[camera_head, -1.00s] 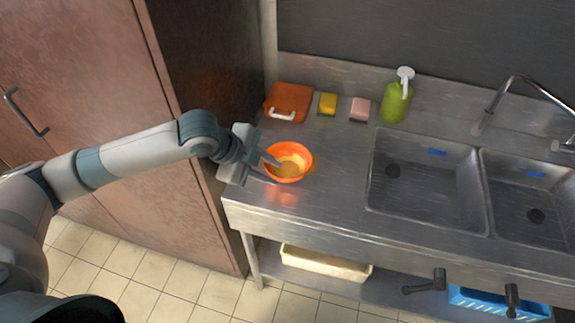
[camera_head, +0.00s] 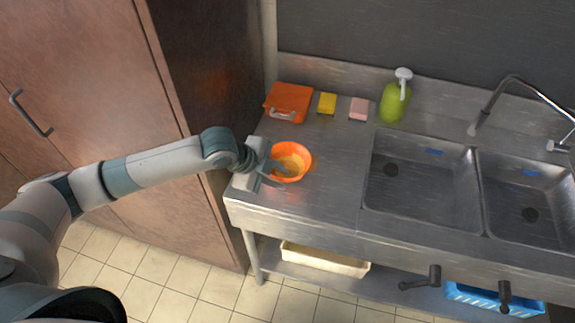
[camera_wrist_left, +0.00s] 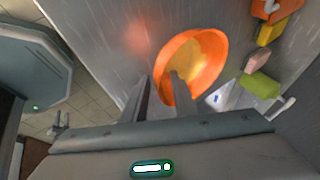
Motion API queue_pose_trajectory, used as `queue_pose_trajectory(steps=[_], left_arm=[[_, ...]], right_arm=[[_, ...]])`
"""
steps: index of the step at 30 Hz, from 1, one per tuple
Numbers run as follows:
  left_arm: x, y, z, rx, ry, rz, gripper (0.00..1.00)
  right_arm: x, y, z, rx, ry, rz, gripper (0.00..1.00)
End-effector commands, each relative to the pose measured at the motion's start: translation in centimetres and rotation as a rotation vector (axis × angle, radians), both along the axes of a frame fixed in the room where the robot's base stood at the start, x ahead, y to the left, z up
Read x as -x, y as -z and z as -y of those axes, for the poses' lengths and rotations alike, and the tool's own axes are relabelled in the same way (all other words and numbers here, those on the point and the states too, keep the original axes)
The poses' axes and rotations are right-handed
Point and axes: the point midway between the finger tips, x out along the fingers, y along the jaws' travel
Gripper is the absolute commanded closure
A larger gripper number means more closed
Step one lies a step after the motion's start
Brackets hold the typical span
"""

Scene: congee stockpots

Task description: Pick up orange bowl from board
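The orange bowl (camera_head: 300,151) sits upright on the left part of the steel counter (camera_head: 322,205), with a yellowish inside. It also shows in the left wrist view (camera_wrist_left: 213,62). My left gripper (camera_head: 275,174) reaches in from the left at the bowl's near left side. In the left wrist view its two fingers (camera_wrist_left: 158,92) are apart. One finger tip overlaps the bowl's inside and the other lies outside the rim, with the near wall between them. I cannot tell whether either finger touches the wall. My right gripper is not in view.
Two sinks (camera_head: 420,185) lie to the right. A tall brown cabinet (camera_head: 90,70) stands left.

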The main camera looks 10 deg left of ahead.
Motion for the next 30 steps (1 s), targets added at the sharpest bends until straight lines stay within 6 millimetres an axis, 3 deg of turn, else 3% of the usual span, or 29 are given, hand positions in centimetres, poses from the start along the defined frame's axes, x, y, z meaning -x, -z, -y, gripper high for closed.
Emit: queue_pose_trajectory(steps=[10, 13, 14, 30], left_arm=[[-0.01, -0.03, -0.02, 0.000, 0.000, 0.000, 0.74], [0.00, -0.04, -0.02, 0.000, 0.000, 0.000, 0.98], [0.00, -0.04, -0.02, 0.000, 0.000, 0.000, 1.00], [-0.10, -0.68, -0.03, 0.000, 0.000, 0.002, 1.00]], right_arm=[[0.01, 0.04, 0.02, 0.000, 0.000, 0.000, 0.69], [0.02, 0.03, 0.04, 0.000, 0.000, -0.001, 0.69], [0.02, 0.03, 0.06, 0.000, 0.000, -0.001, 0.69], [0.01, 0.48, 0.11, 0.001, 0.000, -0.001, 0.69]])
